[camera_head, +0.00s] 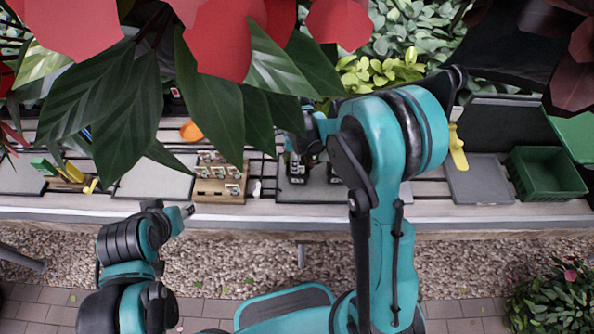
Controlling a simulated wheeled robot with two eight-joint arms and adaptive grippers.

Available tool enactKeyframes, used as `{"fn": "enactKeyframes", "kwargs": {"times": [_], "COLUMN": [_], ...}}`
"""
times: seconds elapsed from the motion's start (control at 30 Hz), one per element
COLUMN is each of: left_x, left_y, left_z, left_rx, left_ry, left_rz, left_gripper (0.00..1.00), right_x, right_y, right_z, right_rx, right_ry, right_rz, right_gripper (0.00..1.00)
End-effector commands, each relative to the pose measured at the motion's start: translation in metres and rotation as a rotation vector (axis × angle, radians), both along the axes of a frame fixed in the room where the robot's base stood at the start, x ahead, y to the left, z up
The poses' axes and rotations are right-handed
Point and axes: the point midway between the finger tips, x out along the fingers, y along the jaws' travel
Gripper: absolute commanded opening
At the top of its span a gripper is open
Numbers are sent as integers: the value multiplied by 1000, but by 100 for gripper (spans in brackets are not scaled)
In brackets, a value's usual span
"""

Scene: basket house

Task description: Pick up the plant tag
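A wooden rack (220,194) stands on the bench left of centre and holds several small pale pieces that look like tags. A small white piece (257,189) lies just right of the rack; I cannot tell whether it is a plant tag. My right gripper (303,157) points down over small dark pots (297,168), right of the rack. Its fingers are dark and partly lost against the pots, so its opening and any held thing are unclear. My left gripper (186,211) is low at the bench's front edge, left of the rack, and its fingers are too small to read.
Red flowers and large leaves (120,100) hang over the upper left and cover part of the bench. A green basket (545,175), a grey tray (478,182) and a yellow tool (457,147) are at the right. An orange bowl (191,131) is behind the rack.

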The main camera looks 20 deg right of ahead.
Motion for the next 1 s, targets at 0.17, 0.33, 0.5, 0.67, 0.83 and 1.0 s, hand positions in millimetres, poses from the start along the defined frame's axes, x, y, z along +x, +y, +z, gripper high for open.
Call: {"fn": "enactKeyframes", "kwargs": {"times": [0.17,0.33,0.5,0.67,0.83,1.0], "left_x": [0,0,0,0,0,0], "left_y": [0,0,0,0,0,0], "left_z": [-14,-20,-18,-18,-18,-18], "left_rx": [0,0,0,0,0,0], "left_ry": [0,0,0,0,0,0], "left_rz": [0,0,0,0,0,0], "left_gripper": [40,40,40,40,40,40], "right_x": [4,4,4,4,4,4], "right_y": [-9,-9,-8,-8,-8,-8], "right_z": [-28,-46,-45,-45,-45,-45], "right_rx": [0,0,0,0,0,0], "right_ry": [0,-1,-1,-1,-1,-1], "right_rz": [-1,1,1,1,1,1], "right_gripper": [29,29,29,0,0,0]}}
